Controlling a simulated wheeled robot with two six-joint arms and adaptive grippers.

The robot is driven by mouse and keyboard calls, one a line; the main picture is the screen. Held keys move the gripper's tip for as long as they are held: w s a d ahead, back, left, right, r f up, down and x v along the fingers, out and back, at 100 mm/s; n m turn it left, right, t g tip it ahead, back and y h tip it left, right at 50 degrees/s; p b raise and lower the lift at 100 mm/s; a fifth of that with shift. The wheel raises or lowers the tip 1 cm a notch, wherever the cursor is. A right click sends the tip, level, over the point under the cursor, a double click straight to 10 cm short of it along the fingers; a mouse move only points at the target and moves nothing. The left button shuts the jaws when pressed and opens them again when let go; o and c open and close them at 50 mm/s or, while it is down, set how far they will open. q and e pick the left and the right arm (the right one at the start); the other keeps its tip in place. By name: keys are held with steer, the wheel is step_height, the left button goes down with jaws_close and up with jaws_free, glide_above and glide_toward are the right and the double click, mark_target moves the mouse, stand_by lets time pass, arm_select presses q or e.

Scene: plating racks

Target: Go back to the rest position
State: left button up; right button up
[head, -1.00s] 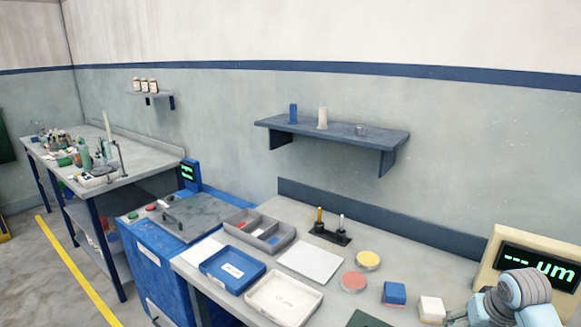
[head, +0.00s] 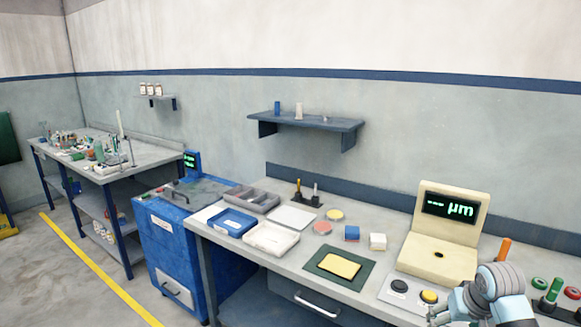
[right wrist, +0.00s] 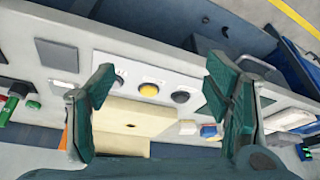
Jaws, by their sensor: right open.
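My right arm comes in at the bottom right of the head view, in front of the bench (head: 290,255); its gripper is mostly cut off there. In the right wrist view my right gripper (right wrist: 160,92) shows two green-padded fingers spread wide with nothing between them. The bench front, a button panel and the cream gauge lie beyond the fingers, apart from them. My left gripper is in neither view.
The cream gauge (head: 446,232) stands at the bench's right, with a button panel (head: 408,292) in front. A green mat (head: 318,262) bears a yellow pad (head: 340,265). A blue tray (head: 232,222), a white tray (head: 270,238) and a grey divided bin (head: 252,198) are at left.

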steer(key=w+d+f+t+h, duration=0.2)
steer(key=w+d+f+t, duration=0.25)
steer(key=w, duration=0.25)
steer(key=s+a+f+n+g, duration=0.1)
steer(key=s+a+f, duration=0.1)
steer(key=s+f, duration=0.45)
steer(key=s+a+f+n, duration=0.1)
steer(key=s+a+f, duration=0.15)
steer(key=f, duration=0.75)
steer(key=s+a+f+g, duration=0.1)
steer(key=s+a+f, duration=0.1)
steer(key=s+f, duration=0.5)
steer(key=s+a+f+g, duration=0.2)
steer(key=s+a+f, duration=0.2)
steer(key=s, duration=0.8)
steer(key=s+a+f+g+y, duration=0.1)
steer(key=s+a+f, duration=0.2)
steer(key=s+f, duration=0.5)
steer(key=s+a+f+n+g+y, duration=0.1)
steer(key=s+a+f, duration=0.3)
steer(key=s, duration=1.3)
step_height(320, 180, down, 2)
steer(key=shift+a+g, duration=0.3)
steer(key=shift+g, duration=0.55)
steer(key=shift+w, duration=0.1)
